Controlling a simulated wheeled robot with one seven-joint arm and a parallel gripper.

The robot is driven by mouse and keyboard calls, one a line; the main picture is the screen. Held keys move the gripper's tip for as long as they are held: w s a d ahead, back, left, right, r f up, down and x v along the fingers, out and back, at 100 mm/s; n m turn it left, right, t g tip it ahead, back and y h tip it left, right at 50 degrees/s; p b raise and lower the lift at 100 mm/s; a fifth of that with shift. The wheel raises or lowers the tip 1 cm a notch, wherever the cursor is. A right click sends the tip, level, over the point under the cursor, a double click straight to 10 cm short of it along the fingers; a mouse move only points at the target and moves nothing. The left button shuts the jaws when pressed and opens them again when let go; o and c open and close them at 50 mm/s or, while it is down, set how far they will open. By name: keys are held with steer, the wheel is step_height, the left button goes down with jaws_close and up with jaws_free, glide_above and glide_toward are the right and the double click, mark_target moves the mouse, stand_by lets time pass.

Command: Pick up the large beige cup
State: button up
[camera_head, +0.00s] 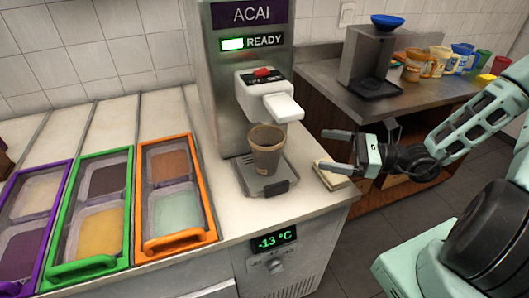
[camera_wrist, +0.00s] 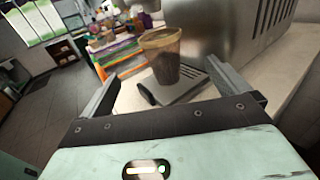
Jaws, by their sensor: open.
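A large beige cup (camera_head: 266,150) stands upright on the drip tray (camera_head: 255,184) under the acai dispenser's nozzle. It looks dark inside below a lighter rim. The cup also shows in the wrist view (camera_wrist: 162,55), ahead and between my fingers, beyond their tips. My gripper (camera_head: 329,151) is to the right of the cup, its two fingers pointing left toward it. The fingers are spread apart and empty. In the wrist view my gripper (camera_wrist: 170,78) shows both fingers wide apart, with the cup clear of them.
The acai machine (camera_head: 225,75) stands behind the cup, with its nozzle (camera_head: 277,100) above. A small beige stack (camera_head: 332,175) lies on the counter below my gripper. Orange (camera_head: 208,205), green (camera_head: 127,225) and purple topping trays are at left. Several coloured cups stand on the back-right counter.

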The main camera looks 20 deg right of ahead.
steer(key=p, duration=0.2)
glide_toward(250, 134)
steer(key=p+x, duration=0.1)
steer(key=x, duration=0.4)
steer(key=shift+w+a+f+p, duration=0.1)
steer(key=shift+w+a+p, duration=0.2)
steer(key=shift+a, duration=0.05)
steer(key=c, duration=1.3)
steer(key=shift+c, duration=0.9)
